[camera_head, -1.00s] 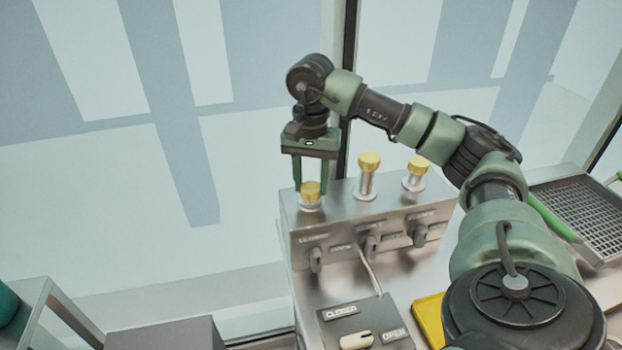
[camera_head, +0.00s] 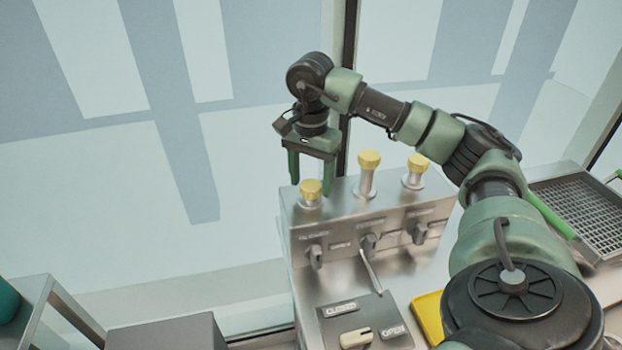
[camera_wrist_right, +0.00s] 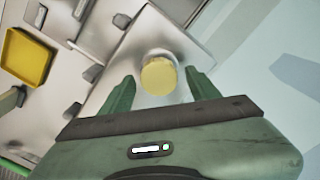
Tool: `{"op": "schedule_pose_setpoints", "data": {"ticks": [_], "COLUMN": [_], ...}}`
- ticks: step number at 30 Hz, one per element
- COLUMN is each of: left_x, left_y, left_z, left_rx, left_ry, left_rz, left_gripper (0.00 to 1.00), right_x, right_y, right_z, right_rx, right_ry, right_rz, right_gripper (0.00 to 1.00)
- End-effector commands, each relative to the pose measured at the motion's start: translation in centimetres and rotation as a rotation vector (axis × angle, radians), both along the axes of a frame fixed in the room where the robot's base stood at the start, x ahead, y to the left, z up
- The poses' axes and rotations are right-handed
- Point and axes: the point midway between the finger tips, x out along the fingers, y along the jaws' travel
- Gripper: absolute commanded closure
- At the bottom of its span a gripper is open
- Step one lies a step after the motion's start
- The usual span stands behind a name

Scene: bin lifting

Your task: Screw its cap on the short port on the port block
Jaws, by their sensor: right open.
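The short port (camera_head: 310,204) is the leftmost port on the metal port block (camera_head: 350,210). A yellow cap (camera_head: 311,187) sits on top of it and looks upright; whether its thread is engaged cannot be seen. My right gripper (camera_head: 311,181) is open above the cap, with a finger to either side and clear of it. In the right wrist view the cap (camera_wrist_right: 159,76) lies between and just beyond the open fingertips (camera_wrist_right: 160,84). My left gripper is not in view.
Two taller ports with yellow caps (camera_head: 368,160) (camera_head: 415,163) stand to the right. Several valve handles (camera_head: 315,257) line the block's front. A switch panel (camera_head: 362,323), a yellow tray (camera_head: 430,317) and a mesh basket (camera_head: 588,210) are nearby.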

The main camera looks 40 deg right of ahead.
Motion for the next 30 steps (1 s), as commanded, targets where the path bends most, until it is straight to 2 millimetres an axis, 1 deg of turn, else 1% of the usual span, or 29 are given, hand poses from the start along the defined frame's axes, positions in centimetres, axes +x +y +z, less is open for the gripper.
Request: {"op": "schedule_pose_setpoints", "data": {"ticks": [15, 18, 22, 28, 29, 30], "left_x": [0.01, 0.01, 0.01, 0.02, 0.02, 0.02], "left_y": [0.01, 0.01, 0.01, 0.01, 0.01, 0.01], "left_z": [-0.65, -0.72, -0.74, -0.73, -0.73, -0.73], "left_rx": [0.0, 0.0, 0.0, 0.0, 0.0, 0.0], "left_ry": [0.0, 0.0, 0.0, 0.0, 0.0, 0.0], "left_rz": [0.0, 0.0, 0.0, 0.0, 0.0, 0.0], "left_gripper": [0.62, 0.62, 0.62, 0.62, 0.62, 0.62], "right_x": [-0.01, -0.01, -0.02, -0.02, -0.02, -0.02], "right_y": [0.01, 0.01, 0.0, -0.01, -0.01, -0.01], "right_z": [-0.07, -0.06, -0.04, -0.01, -0.01, -0.01], "right_rx": [0.0, 0.0, 0.0, 0.0, 0.0, -0.001], "right_ry": [0.0, 0.001, 0.001, 0.001, 0.001, 0.0], "right_rz": [0.824, 0.956, 1.038, 1.045, 1.044, 1.044], "right_gripper": [0.39, 0.39, 0.39, 0.39, 0.47, 0.58]}}
